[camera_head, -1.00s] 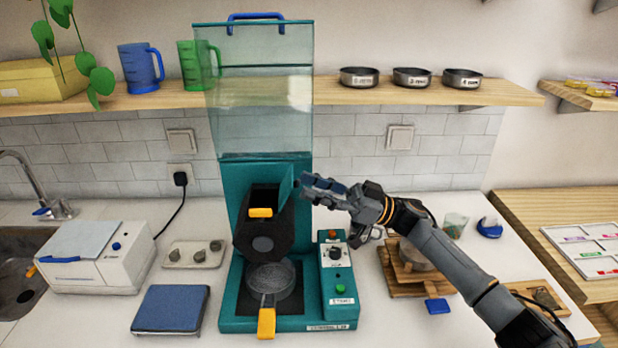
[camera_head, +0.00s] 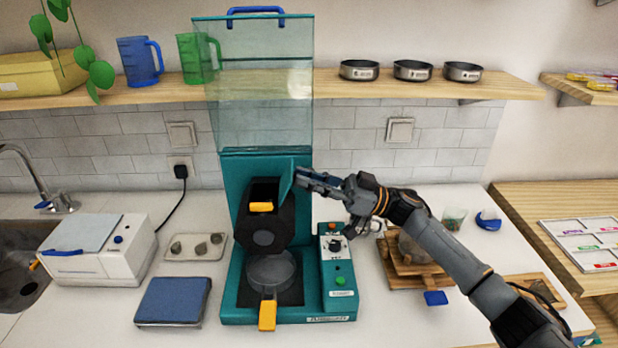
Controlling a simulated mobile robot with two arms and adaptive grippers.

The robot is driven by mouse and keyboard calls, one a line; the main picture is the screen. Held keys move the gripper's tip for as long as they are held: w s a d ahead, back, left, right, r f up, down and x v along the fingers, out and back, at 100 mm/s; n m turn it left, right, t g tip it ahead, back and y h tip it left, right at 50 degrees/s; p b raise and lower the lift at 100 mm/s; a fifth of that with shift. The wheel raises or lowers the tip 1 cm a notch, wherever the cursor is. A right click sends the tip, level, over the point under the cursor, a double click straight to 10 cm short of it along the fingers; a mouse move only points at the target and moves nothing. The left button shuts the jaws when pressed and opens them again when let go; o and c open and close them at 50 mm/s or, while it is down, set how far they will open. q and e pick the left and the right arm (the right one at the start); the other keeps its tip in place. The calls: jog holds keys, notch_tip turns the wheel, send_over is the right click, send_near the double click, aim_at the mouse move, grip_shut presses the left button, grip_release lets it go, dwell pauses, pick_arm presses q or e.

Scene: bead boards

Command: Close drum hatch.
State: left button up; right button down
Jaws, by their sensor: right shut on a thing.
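The teal machine (camera_head: 231,290) stands in the middle of the counter with its clear cover (camera_head: 258,110) raised. Its black drum (camera_head: 270,237) has an opening at the top, with a yellow handle (camera_head: 261,207) at the opening's lower edge. The teal hatch (camera_head: 288,178) stands out to the right of the drum opening, swung open. My right gripper (camera_head: 300,178) reaches in from the right with its fingers at the hatch's right side, shut on the hatch. The fingertips are partly hard to make out against it. My left gripper is out of view.
A round sieve pan (camera_head: 271,273) with a yellow handle sits under the drum. The control box (camera_head: 338,274) is just right of it, below my right arm. A blue-topped scale (camera_head: 173,300) and a stone tray (camera_head: 195,248) lie to the left. A wooden stand (camera_head: 395,278) is on the right.

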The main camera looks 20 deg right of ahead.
aim_at(291, 166)
jog(key=r+h+p, duration=0.1)
jog(key=h+p, duration=0.1)
jog(key=p, duration=0.3)
jog(key=a+r+g+h+p, duration=0.1)
jog(key=h+p, duration=0.1)
jog(key=p, duration=0.2)
jog(key=a+r+g+h+p, duration=0.1)
jog(key=h+p, duration=0.1)
jog(key=p, duration=0.3)
jog(key=shift+w+a+r+p, duration=0.15)
jog(key=shift+w+r+p, duration=0.15)
jog(key=shift+w+r, duration=0.05)
jog(key=shift+w+a+h+p, duration=0.15)
jog(key=shift+a+h+p, duration=0.3)
jog(key=shift+h, duration=0.65)
jog(key=w+a+f+g+h+b, duration=0.1)
jog(key=a+g+h, duration=0.3)
jog(key=h, duration=0.9)
jog(key=shift+w+a+f+h+b, duration=0.35)
jog(key=shift+a+f+b, duration=0.35)
jog(key=shift+a, duration=0.8)
jog(key=c, duration=1.3)
grip_release()
jog(key=shift+w, duration=0.15)
